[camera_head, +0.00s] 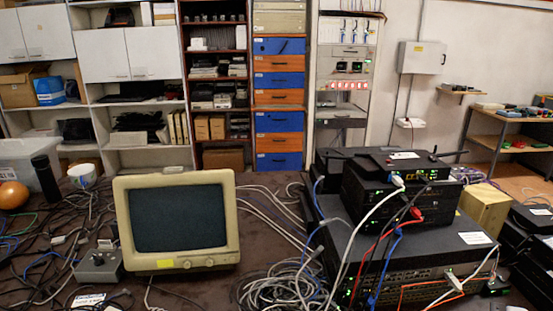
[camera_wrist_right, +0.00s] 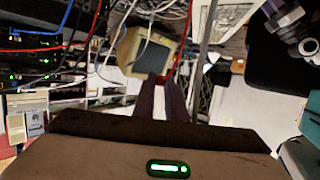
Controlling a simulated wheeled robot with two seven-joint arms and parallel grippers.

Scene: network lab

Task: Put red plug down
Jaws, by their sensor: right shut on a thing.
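My right gripper (camera_wrist_right: 166,78) shows in the right wrist view, its two dark fingers close together. A red cable (camera_wrist_right: 183,42) runs down to the fingertips, and the gripper is shut on its end; the red plug itself is mostly hidden between the fingers. In the head view a red cable (camera_head: 377,243) hangs down the front of the stacked network devices. A red plug (camera_head: 416,213) sits at a port there. Neither gripper shows in the head view.
A beige monitor (camera_head: 178,222) stands on the table beside a tangle of white cables (camera_head: 283,287). Black network devices (camera_head: 395,240) are stacked at right, with blue and white cables in front. A grey switch box (camera_head: 99,266) and loose cables crowd the left.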

